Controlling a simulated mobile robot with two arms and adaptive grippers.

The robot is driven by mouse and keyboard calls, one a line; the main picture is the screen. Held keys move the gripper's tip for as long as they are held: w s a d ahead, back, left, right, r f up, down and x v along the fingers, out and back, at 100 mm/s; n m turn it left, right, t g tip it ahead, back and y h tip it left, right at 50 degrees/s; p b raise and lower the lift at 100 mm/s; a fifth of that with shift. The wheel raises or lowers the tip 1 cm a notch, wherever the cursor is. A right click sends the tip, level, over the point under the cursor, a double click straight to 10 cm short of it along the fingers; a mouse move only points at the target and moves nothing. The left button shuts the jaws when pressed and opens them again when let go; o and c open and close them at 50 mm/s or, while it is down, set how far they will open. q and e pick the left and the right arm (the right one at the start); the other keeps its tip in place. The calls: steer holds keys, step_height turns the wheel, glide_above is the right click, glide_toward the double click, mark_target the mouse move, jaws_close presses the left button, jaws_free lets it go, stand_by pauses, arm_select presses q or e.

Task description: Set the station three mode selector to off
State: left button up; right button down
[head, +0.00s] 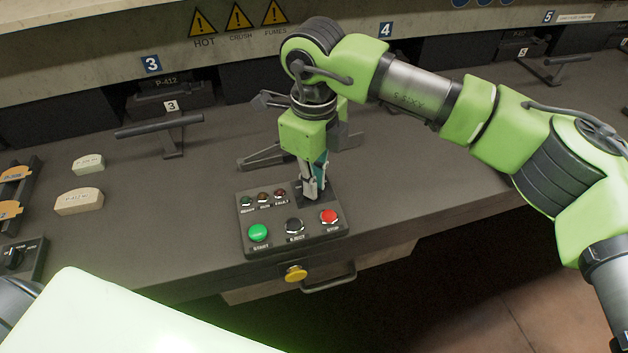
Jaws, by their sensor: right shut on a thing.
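A dark control panel (272,222) sits at the bench's front edge, with labelled START, EJECT and STOP buttons and a row of small lamps. My right gripper (313,190) points down at the panel's upper right corner. Its fingers are shut on a small part there, apparently the mode selector, which the fingers and arm hide. I cannot read the selector's setting. The number 3 sign (152,64) is on the wall to the upper left. My left gripper is out of view.
A black T-shaped handle (165,128) stands left of the panel. Two pale blocks (79,201) lie further left. A box with a dark knob (12,257) is at the left edge.

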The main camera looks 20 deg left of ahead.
steer(key=c, duration=2.2)
jaws_free()
steer(key=shift+o, duration=0.2)
steer(key=shift+r, duration=0.1)
step_height(320, 180, up, 12)
